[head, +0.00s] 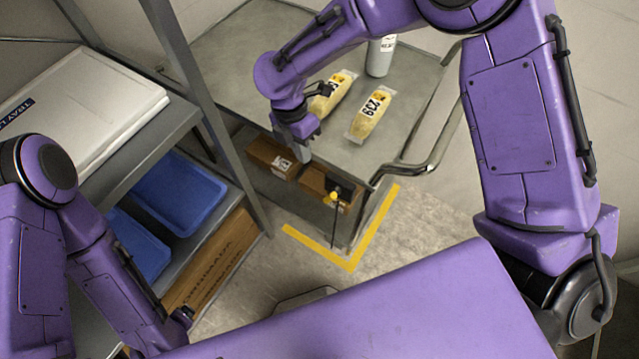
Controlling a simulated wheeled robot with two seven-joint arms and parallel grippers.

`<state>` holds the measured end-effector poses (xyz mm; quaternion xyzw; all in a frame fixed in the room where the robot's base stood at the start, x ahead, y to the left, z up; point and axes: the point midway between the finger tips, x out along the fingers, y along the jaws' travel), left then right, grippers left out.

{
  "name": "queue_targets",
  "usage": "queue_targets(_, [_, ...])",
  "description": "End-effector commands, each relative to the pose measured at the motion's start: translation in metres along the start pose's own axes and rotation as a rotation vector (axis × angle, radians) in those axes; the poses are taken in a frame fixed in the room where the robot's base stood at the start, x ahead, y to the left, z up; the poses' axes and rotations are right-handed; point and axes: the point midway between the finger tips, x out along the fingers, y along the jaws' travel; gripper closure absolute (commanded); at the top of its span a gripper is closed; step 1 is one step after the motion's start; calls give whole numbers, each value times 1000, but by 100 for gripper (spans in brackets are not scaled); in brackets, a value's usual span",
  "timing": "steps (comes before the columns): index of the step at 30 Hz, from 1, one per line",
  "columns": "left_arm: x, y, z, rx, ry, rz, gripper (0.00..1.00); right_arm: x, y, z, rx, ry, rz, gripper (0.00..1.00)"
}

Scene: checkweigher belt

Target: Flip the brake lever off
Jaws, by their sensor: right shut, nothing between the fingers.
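The brake lever looks to be the thin dark rod with a yellow knob (331,197) at the near end of the grey metal cart (225,50). A small black block sits just above the knob. My right gripper (303,157) is shut and empty, pointing down at the cart's near edge. It is above and left of the knob, apart from it. My left arm comes in at the lower left, and its fingers are hidden.
A bent rail (432,150) juts out right. A shelf with blue trays (178,193) stands left. Yellow tape (376,228) marks open floor.

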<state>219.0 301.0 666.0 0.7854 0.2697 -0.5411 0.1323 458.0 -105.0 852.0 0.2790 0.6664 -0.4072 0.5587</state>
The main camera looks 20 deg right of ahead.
Motion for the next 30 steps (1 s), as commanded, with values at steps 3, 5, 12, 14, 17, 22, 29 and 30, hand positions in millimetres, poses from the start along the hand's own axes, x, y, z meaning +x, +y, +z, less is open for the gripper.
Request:
queue_targets(3, [-3,0,-1,0,0,0,8,25,-1,-1,-1,0,-6,100])
queue_targets(5, [-4,0,-2,0,0,0,8,38,-1,-1,-3,0,-5,100])
queue_targets(12, [-11,-1,-5,0,0,0,8,86,-4,-2,-3,-1,-5,100])
queue_targets(14, [-16,-2,-7,0,0,0,8,90,-14,-2,-3,-1,-4,100])
queue_targets(17, [-19,-2,-8,0,0,0,8,98,-25,-3,-3,-2,-3,100])
queue_targets(22, [-21,-2,-9,0,0,0,8,105,-33,-4,-2,-1,0,100])
queue_targets(29, [-20,-2,-8,0,0,0,8,106,-33,-4,-2,-1,0,100])
queue_targets(30, [-20,-2,-8,0,0,0,8,106,-33,-4,-2,-1,0,100])
